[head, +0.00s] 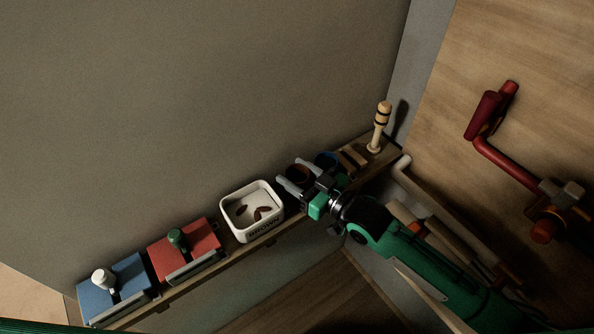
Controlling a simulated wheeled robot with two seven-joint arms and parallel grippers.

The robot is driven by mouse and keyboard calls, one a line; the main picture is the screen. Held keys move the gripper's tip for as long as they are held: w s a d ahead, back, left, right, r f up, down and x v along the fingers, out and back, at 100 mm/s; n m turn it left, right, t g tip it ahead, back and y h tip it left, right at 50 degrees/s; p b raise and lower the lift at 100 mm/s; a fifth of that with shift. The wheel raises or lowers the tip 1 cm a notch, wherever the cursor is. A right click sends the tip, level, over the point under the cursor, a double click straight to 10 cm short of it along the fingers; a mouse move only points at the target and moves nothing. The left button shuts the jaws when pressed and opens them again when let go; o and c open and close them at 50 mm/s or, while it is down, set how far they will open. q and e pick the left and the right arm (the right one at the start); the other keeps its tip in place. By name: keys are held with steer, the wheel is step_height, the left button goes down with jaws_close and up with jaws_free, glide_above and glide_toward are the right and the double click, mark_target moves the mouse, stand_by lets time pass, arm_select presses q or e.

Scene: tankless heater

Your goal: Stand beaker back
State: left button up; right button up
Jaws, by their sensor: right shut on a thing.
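My right gripper (291,179) reaches in from the lower right over the shelf. My left gripper is not in view.
On the narrow shelf (232,246) stand a white tray (233,231) marked BROWN with brown pieces, a red box (203,243), a blue box (130,274), and a wooden peg (382,125) at the right end. Red and white pipes (502,158) run along the right wall.

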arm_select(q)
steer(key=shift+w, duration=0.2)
arm_select(e)
steer(key=shift+f, duration=0.1)
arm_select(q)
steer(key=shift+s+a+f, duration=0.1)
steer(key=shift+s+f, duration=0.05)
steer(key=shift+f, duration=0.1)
arm_select(e)
steer(key=shift+f, duration=0.45)
steer(key=o, duration=1.3)
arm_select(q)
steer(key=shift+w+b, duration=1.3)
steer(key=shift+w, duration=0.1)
arm_select(e)
steer(key=shift+v, duration=6.9)
